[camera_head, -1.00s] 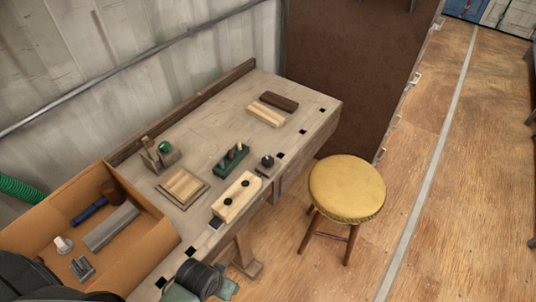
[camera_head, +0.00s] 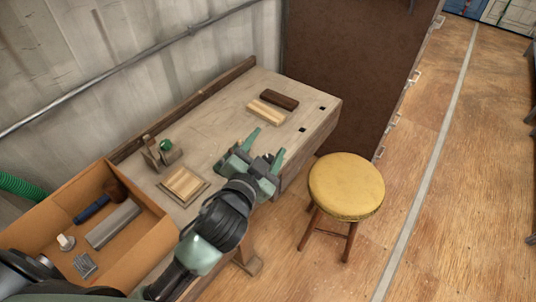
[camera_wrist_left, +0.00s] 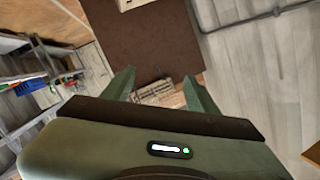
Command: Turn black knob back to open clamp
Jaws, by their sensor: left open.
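My left gripper (camera_head: 268,143) reaches over the front right part of the workbench (camera_head: 225,115), its two green fingers spread apart. In the left wrist view the fingers (camera_wrist_left: 158,74) are also wide apart, with no held object visible between them. The small dark piece with a black knob and the pale wooden block with two black knobs, seen earlier at the bench's front edge, are now mostly or wholly hidden by my gripper and arm. I cannot tell whether a finger touches a knob. My right gripper is not in view.
A yellow stool (camera_head: 346,187) stands right of the bench. An orange-brown box (camera_head: 150,247) with tools is at left. A wooden pad (camera_head: 185,184), a small tool with a green knob (camera_head: 160,152) and two wooden bars (camera_head: 265,112) lie on the bench.

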